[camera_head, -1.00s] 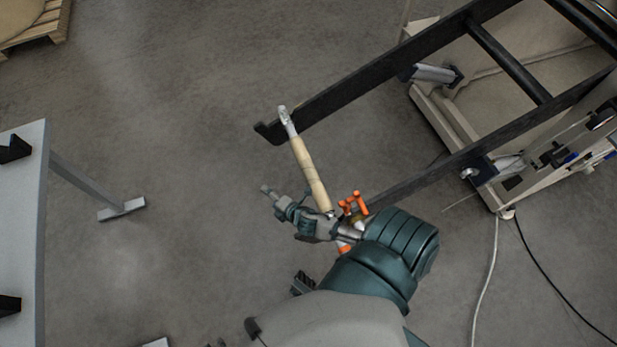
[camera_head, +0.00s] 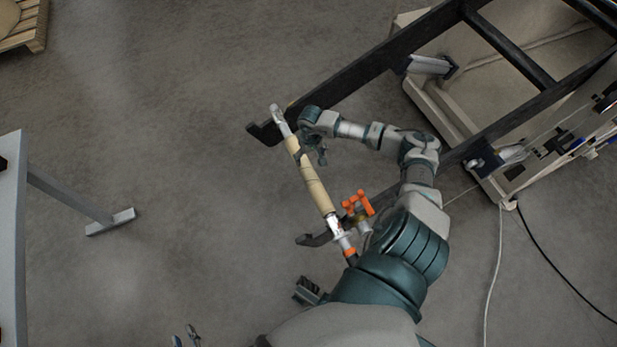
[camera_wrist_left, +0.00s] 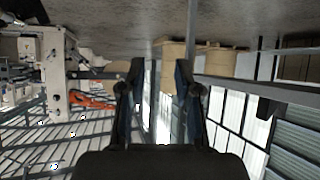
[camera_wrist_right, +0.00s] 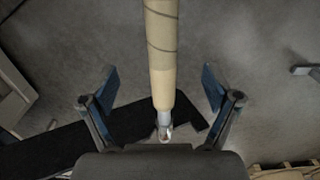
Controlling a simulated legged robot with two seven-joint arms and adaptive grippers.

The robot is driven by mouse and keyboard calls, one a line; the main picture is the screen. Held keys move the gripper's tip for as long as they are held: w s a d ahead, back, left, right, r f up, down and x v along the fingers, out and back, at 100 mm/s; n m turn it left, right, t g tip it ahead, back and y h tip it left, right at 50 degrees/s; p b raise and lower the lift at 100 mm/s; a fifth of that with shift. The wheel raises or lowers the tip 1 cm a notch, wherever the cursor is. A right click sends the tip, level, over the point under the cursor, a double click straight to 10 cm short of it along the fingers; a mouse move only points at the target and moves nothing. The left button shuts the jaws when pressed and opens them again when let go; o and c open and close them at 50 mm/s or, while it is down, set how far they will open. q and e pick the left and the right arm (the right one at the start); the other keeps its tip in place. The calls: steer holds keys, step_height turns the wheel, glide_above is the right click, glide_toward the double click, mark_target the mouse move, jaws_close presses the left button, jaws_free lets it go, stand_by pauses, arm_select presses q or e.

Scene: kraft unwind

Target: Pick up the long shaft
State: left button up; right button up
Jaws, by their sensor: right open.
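The long shaft (camera_head: 313,183) has a cream, paper-covered middle and silver ends. In the head view it lies across the two black arms of the stand, its near end beside an orange fitting. My right gripper (camera_head: 309,155) is open at the far half of the shaft. In the right wrist view the shaft (camera_wrist_right: 161,55) runs between the spread fingers, apart from both; its depth relative to them is hard to tell. My left gripper (camera_head: 187,338) is at the bottom edge of the head view. Its fingers (camera_wrist_left: 160,78) are apart and empty in the left wrist view.
The black stand arms (camera_head: 375,62) reach out from a pale machine (camera_head: 455,125) at the right. An orange handle (camera_head: 358,203) stands beside the shaft's near end. A grey table (camera_head: 12,230) is at the left. The floor between is clear.

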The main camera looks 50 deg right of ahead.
mark_target(310, 173)
step_height(310, 173, down, 8)
steer(key=shift+f+b, duration=0.2)
steer(key=shift+b, duration=0.55)
steer(key=shift+f, duration=0.55)
steer(key=f, duration=0.2)
steer(key=f+b, duration=0.1)
steer(key=f, duration=0.1)
steer(key=shift+a+f, duration=0.2)
steer(key=shift+f, duration=0.35)
steer(key=shift+d, duration=0.1)
steer(key=shift+c, duration=0.4)
jaws_close()
arm_select(q)
steer(key=w+d+r+t+h, duration=0.1)
steer(key=w+d+r+t, duration=0.1)
steer(key=w+r+t, duration=0.2)
step_height(310, 173, up, 3)
steer(key=shift+w+d+r+t+h, duration=0.2)
steer(key=shift+d+t+h, duration=0.15)
steer(key=shift+t, duration=0.75)
arm_select(e)
steer(key=shift+w+r, duration=0.1)
steer(key=shift+r, duration=0.05)
